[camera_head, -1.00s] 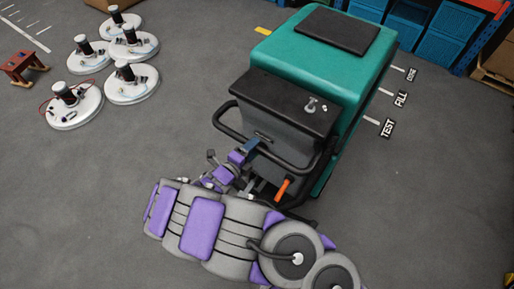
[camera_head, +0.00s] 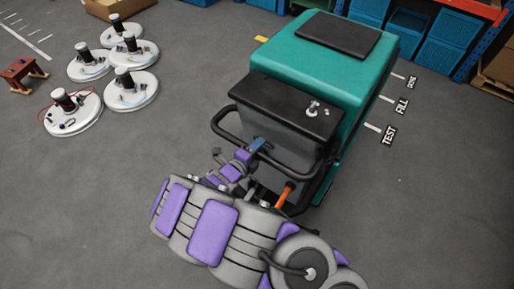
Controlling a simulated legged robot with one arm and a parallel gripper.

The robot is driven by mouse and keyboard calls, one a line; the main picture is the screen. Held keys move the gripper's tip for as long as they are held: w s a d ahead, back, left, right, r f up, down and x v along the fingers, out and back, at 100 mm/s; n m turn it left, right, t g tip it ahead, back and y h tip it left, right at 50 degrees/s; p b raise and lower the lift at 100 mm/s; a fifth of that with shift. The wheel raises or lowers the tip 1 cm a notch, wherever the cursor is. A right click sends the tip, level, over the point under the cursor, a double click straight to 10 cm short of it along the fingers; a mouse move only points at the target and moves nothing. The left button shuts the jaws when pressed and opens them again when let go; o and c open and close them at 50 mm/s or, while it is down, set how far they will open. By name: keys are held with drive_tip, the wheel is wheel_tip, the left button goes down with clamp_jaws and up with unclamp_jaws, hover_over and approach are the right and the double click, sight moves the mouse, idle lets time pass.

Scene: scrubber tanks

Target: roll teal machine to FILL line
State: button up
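The teal machine (camera_head: 345,57) stands on the grey floor in the upper middle, with a black and grey rear console (camera_head: 285,107) and a black loop handle (camera_head: 228,124) towards me. The FILL label (camera_head: 401,106) lies on the floor at the machine's right, with a short white line beside it, between a TEST label (camera_head: 389,135) nearer me and another label (camera_head: 412,81) farther off. My gripper (camera_head: 257,146) is at the handle bar behind the console. Its fingers are small and partly hidden, so I cannot tell whether they close on the bar.
Several white round pad units (camera_head: 131,90) stand on the left, beside a small red stool (camera_head: 22,73). Blue bins (camera_head: 447,38) on a rack and a wooden pallet (camera_head: 494,75) line the back right. Floor at the right and lower left is clear.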

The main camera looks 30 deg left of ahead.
drive_tip(key=shift+f, duration=0.1)
clamp_jaws()
drive_tip(key=shift+d, duration=0.1)
idle(0.3)
